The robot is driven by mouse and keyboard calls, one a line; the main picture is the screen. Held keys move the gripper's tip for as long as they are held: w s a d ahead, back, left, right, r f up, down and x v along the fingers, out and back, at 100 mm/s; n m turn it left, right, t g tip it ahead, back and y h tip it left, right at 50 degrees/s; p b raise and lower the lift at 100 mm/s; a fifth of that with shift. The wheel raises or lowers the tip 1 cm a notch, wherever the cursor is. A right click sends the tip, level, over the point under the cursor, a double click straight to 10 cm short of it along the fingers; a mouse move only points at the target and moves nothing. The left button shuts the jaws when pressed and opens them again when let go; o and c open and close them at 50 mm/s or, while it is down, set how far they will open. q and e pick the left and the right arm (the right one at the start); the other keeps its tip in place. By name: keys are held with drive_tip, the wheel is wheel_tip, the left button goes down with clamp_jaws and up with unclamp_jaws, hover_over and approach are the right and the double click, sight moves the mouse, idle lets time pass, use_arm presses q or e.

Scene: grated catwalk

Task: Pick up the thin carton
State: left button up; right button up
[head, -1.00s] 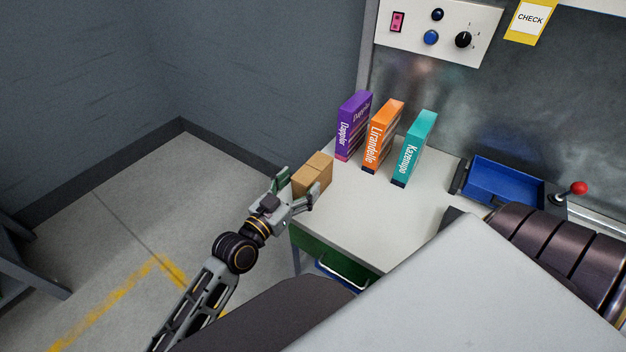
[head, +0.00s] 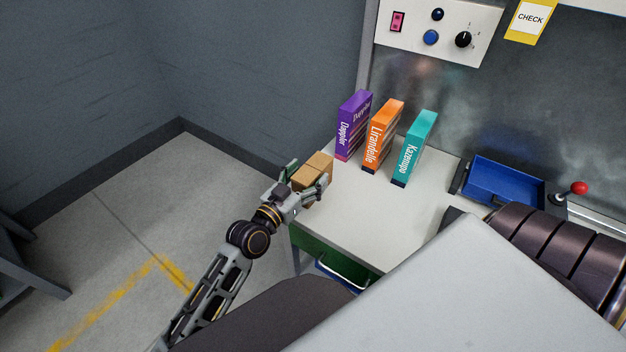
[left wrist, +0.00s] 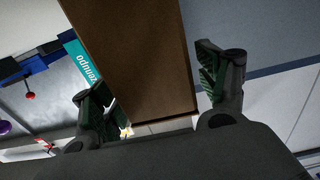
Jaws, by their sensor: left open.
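The brown cardboard carton (head: 316,167) sits at the left end of the white table, and it fills the middle of the left wrist view (left wrist: 135,55). My left gripper (head: 306,180) is open, with one finger on each side of the carton. In the left wrist view the fingers (left wrist: 158,88) flank the carton's near end; a gap shows on the right side, and I cannot tell whether the left finger touches. My right gripper is not in view.
A purple box (head: 349,126), an orange box (head: 381,136) and a teal box (head: 413,149) stand upright behind the carton on the white table (head: 365,225). A blue tray (head: 505,183) and a red-knobbed lever (head: 578,188) are at the right.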

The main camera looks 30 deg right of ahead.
use_arm(q)
drive_tip(key=shift+w+d, duration=0.3)
drive_tip(key=shift+d, duration=0.35)
drive_tip(key=shift+c, duration=0.2)
drive_tip(key=shift+r, duration=0.1)
drive_tip(key=c, duration=1.3)
drive_tip(key=shift+o, duration=0.2)
drive_tip(key=shift+r, duration=0.1)
